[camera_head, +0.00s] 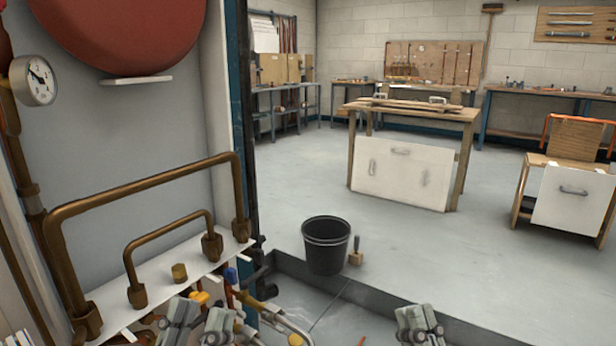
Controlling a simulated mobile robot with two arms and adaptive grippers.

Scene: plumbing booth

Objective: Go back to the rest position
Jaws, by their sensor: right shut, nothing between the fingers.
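My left gripper (199,319) shows at the bottom edge, left of centre, in front of the white pipe shelf. Its two fingers stand apart with nothing seen between them, so it is open. My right gripper (418,319) shows at the bottom edge, right of centre, over the grey floor. Its fingers are together and empty. The lower parts of both grippers are cut off by the picture edge.
Copper pipes (140,189) stand on the white shelf (181,275) at left, below a red tank (120,32) and beside a gauge (34,80). A black bucket (326,249) and a wooden-handled brush (356,255) stand ahead. A workbench (412,112) stands farther back. The floor between is clear.

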